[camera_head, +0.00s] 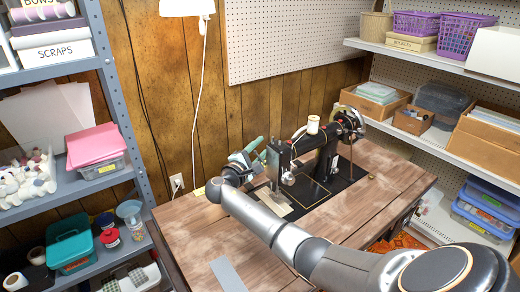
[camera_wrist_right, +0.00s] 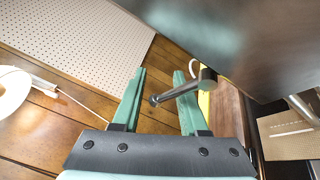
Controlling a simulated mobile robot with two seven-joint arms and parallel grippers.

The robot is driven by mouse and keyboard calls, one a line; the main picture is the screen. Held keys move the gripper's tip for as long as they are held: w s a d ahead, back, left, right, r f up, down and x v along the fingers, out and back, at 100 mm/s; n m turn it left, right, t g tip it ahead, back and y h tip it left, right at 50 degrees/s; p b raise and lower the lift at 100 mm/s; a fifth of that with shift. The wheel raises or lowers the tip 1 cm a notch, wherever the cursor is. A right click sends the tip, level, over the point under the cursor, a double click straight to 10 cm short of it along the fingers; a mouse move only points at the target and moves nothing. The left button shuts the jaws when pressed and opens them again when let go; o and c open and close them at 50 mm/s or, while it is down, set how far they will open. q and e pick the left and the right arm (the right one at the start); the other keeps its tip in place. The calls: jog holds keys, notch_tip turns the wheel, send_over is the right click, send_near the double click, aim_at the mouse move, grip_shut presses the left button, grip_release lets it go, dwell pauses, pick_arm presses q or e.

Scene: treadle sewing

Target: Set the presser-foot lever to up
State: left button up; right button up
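The black sewing machine (camera_head: 325,154) stands on the wooden table, with a white thread spool on top. My right gripper (camera_head: 258,148) is at the left, head end of the machine, its arm reaching across the table. In the right wrist view my right gripper (camera_wrist_right: 159,76) is open, with two green fingers apart. The presser-foot lever (camera_wrist_right: 180,90), a grey rod with a small round end, runs from a hub at the right across the right finger. Its end shows between the fingers; I cannot tell whether it touches one. My left gripper is not in view.
The wooden tabletop (camera_head: 180,226) is mostly clear, with a grey strip (camera_head: 226,272) at its front. Shelves stand left and right. A white lamp (camera_head: 187,7) with a hanging cord is behind. The machine's dark body (camera_wrist_right: 235,35) fills the wrist view's upper right.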

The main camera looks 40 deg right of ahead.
grip_shut()
jog(key=shift+f, duration=0.1)
jog(key=shift+b, duration=0.4)
jog(key=shift+r+m, duration=0.25)
jog(key=shift+m, duration=0.15)
jog(key=shift+o, duration=0.8)
grip_release()
jog(key=shift+s+r, duration=0.1)
jog(key=v, duration=1.2)
jog(key=shift+a+f+p, duration=0.25)
jog(key=shift+p, duration=0.2)
